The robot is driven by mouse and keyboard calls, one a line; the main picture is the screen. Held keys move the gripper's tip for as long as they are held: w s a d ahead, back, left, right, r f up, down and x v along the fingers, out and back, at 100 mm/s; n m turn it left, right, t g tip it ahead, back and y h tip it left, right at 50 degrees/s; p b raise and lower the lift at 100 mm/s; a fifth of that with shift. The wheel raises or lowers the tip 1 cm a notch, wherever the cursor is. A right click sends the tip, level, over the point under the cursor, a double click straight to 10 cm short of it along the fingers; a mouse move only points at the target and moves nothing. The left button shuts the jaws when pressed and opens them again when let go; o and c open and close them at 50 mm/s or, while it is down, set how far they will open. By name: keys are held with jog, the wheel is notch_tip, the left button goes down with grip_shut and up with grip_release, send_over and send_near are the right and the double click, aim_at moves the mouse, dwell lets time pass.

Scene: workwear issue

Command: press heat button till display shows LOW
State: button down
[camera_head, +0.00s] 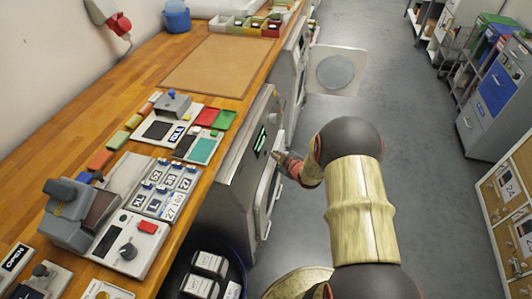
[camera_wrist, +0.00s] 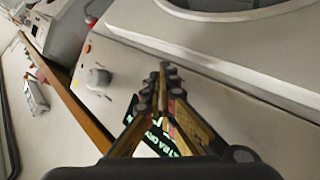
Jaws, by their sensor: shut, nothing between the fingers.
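In the wrist view the display (camera_wrist: 157,144) is partly behind my fingers; light letters show, but I cannot read the whole text. My gripper (camera_head: 275,154) is shut and empty, with its tips close to the panel just beside the display. In the wrist view my gripper (camera_wrist: 163,68) points along the panel; I cannot tell whether the tips touch it. The heat button cannot be made out and may be hidden by the fingers.
A round knob (camera_wrist: 98,78) and a small red button (camera_wrist: 88,48) sit on the panel. The wooden worktop (camera_head: 150,85) holds several devices and number tiles. Another machine's door (camera_head: 336,71) stands open beyond. A blue bin (camera_head: 238,250) is below the worktop.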

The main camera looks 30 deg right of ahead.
jog(key=shift+s+d+r+p, duration=0.25)
jog(key=shift+s+d+p, duration=0.15)
jog(key=shift+s+d, duration=0.15)
jog(key=shift+s+d+r+p, duration=0.25)
jog(key=shift+s+d+p, duration=0.1)
jog(key=shift+s+d, duration=0.25)
jog(key=shift+s+d+r+p, duration=0.25)
jog(key=shift+s+d+p, duration=0.15)
jog(key=shift+s, duration=0.25)
dwell(0.9)
